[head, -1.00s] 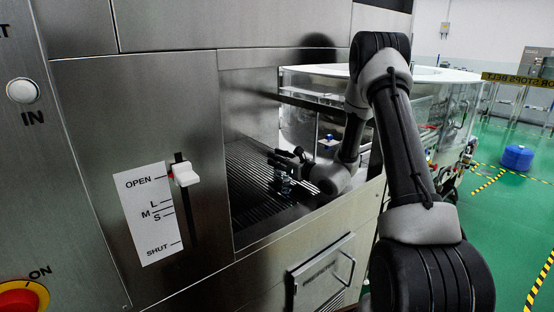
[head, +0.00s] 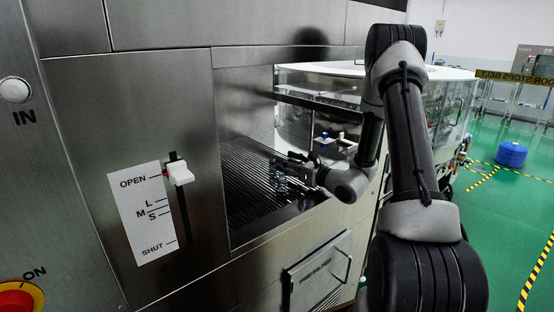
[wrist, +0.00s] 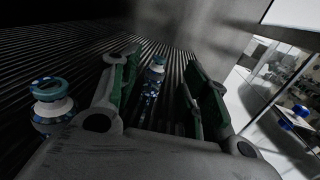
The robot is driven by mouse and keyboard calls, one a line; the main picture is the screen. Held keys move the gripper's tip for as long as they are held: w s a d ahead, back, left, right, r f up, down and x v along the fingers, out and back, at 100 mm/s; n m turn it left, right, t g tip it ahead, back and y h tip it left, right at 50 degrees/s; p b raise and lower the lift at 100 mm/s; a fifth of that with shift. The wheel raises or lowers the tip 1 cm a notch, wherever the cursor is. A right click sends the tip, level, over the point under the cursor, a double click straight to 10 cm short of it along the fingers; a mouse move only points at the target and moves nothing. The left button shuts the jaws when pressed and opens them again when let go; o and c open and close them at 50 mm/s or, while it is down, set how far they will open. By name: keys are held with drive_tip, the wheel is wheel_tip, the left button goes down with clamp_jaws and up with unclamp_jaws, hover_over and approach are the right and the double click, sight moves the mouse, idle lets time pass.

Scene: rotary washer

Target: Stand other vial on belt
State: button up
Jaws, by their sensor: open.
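My gripper (head: 294,163) reaches through the hatch opening, low over the dark ribbed belt (head: 243,182). In the wrist view its two fingers (wrist: 158,72) are apart. A second vial with a teal and white cap (wrist: 48,100) stands on the belt left of the left finger, outside the jaws.
The steel front panel (head: 120,100) and the hatch frame border the opening on the left. A slider knob (head: 181,174) sits at OPEN. Behind the opening is a clear-walled rotary chamber (head: 310,120) with a small blue item (head: 323,137) inside.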

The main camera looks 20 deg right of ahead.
drive_tip(key=v, duration=0.4)
drive_tip(key=shift+s+d, duration=0.15)
drive_tip(key=shift+s, duration=0.15)
